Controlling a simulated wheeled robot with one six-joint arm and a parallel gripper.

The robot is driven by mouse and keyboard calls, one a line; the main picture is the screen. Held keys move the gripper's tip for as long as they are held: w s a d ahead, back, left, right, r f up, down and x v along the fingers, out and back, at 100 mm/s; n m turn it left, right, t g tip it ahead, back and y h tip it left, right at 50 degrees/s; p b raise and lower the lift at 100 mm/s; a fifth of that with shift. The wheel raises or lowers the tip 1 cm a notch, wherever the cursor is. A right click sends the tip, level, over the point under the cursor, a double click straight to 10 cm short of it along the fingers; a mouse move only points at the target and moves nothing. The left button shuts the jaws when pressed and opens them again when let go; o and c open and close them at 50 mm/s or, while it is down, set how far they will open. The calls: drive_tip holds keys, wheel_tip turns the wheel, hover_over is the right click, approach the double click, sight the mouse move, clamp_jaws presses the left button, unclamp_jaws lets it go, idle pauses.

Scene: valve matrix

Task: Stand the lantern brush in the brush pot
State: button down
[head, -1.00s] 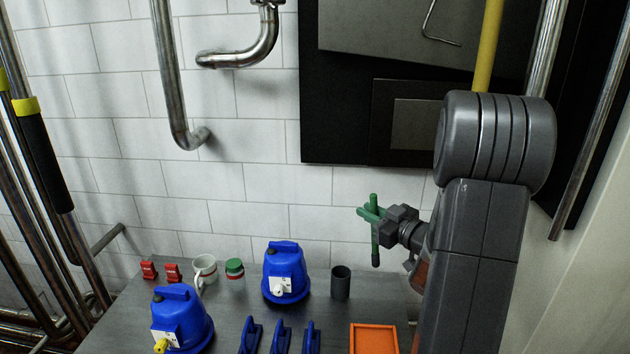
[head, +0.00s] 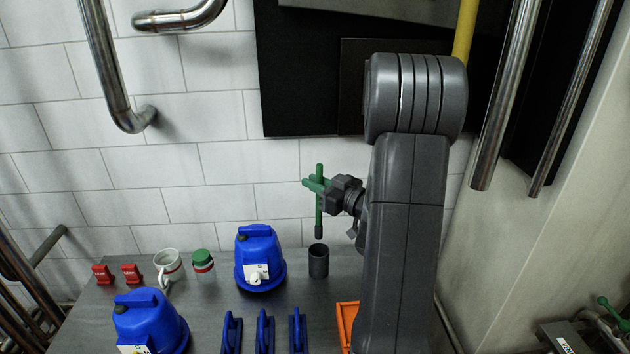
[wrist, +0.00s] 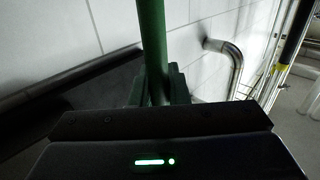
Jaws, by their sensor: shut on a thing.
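The lantern brush (head: 319,222) is a thin green rod with a dark lower end. It stands upright in the air, held by my gripper (head: 318,184), whose green fingers are shut on it. In the wrist view the green rod of the brush (wrist: 152,40) rises between the fingers. The brush pot (head: 318,262) is a dark grey open cup on the table. The brush's lower end is just above the pot's mouth in the head view, with a small gap showing; the depth between them is hard to tell.
A blue lantern-like housing (head: 258,260) stands left of the pot, another (head: 146,325) nearer. Several blue upright pieces (head: 265,333) and an orange tray (head: 346,318) are in front. A mug (head: 168,266), a green-lidded jar (head: 203,262) and red blocks (head: 103,274) stand farther left.

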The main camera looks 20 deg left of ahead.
sight(321, 217)
drive_tip(key=shift+f+b, duration=3.95)
drive_tip(key=shift+f, duration=0.9)
drive_tip(key=c, duration=1.3)
unclamp_jaws()
drive_tip(key=b+v, duration=0.2)
drive_tip(key=v, duration=1.1)
drive_tip(key=shift+s+d, duration=0.15)
drive_tip(key=shift+d, duration=0.2)
drive_tip(key=shift+p+x, duration=0.65)
drive_tip(key=shift+x, duration=4.6)
